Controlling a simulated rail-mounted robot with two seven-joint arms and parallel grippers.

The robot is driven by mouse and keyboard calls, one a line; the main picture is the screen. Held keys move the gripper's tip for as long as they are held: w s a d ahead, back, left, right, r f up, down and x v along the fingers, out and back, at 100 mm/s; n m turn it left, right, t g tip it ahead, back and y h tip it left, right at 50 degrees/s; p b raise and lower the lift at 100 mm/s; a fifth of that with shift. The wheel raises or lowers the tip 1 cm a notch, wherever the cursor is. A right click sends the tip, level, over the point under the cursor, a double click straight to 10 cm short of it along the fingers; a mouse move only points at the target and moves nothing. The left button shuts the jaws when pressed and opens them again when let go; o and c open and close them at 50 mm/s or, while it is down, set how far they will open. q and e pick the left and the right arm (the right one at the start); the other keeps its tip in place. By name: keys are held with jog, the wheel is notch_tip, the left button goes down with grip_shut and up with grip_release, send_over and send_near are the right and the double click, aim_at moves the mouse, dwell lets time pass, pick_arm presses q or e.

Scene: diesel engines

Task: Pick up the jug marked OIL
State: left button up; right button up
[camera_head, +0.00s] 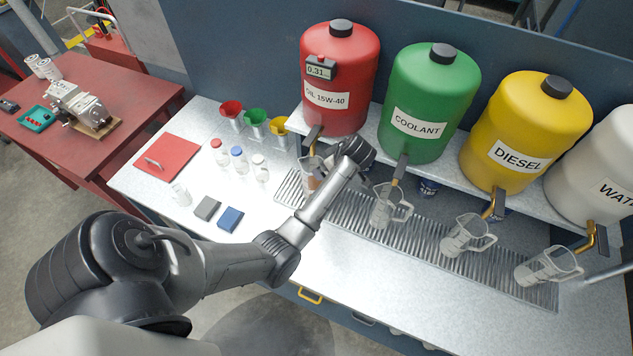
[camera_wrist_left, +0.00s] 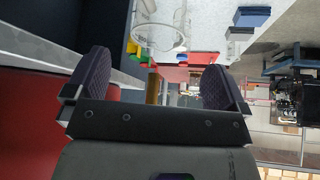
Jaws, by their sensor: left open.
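A clear jug (camera_head: 309,177) stands under the tap of the red OIL 15W-40 drum (camera_head: 340,78), partly hidden by my left arm. A brownish tint shows in it, but I cannot read a mark on it. My left gripper (camera_head: 352,152) is just right of this jug, below the red drum, and its fingertips are hard to make out there. In the left wrist view the gripper (camera_wrist_left: 154,82) is open, with nothing held between its fingers. A clear jug (camera_wrist_left: 163,27) shows beyond the fingertips, and a brass tap (camera_wrist_left: 153,88) shows between the fingers.
Green COOLANT (camera_head: 430,100), yellow DIESEL (camera_head: 523,130) and white (camera_head: 600,170) drums stand on the shelf. More clear jugs (camera_head: 385,208) stand on the drip grate (camera_head: 425,243). Funnels (camera_head: 255,118) and small bottles (camera_head: 239,160) are to the left.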

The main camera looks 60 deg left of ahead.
pick_arm(q)
jog(key=p+x, duration=0.1)
jog(key=x, duration=1)
jog(key=shift+s+a+f+p, duration=0.15)
jog(key=shift+a+f+p, duration=0.05)
jog(key=shift+f+p, duration=0.1)
jog(key=shift+c, duration=0.4)
jog(key=c, duration=1.4)
jog(key=shift+c, duration=0.2)
jog(key=shift+r, duration=0.2)
